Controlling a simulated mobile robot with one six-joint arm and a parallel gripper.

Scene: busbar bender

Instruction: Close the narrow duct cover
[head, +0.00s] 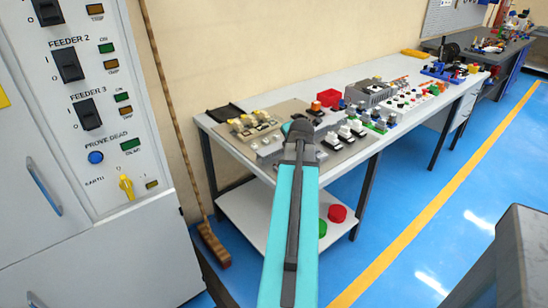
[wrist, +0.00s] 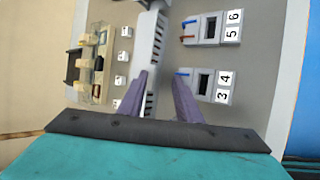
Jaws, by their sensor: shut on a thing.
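In the wrist view, a narrow grey slotted duct (wrist: 155,55) runs down the middle of the board. A plain light-grey strip, which looks like the narrow duct cover (wrist: 143,48), lies along it at a slight slant. My gripper (wrist: 160,76) has its two purple fingers over the duct, one on each side, shut on the cover. The lower end of the duct and cover is hidden by the fingers and gripper body. In the head view my gripper (head: 299,128) is over the board at the table's near end, and my arm hides the duct.
The board (wrist: 255,60) carries numbered switch blocks (wrist: 208,85) with coloured wires right of the duct, and a clear-covered terminal block (wrist: 97,62) on the left. The white table (head: 392,118) holds other panels and a red bin (head: 328,97). A grey cabinet (head: 90,240) stands at left.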

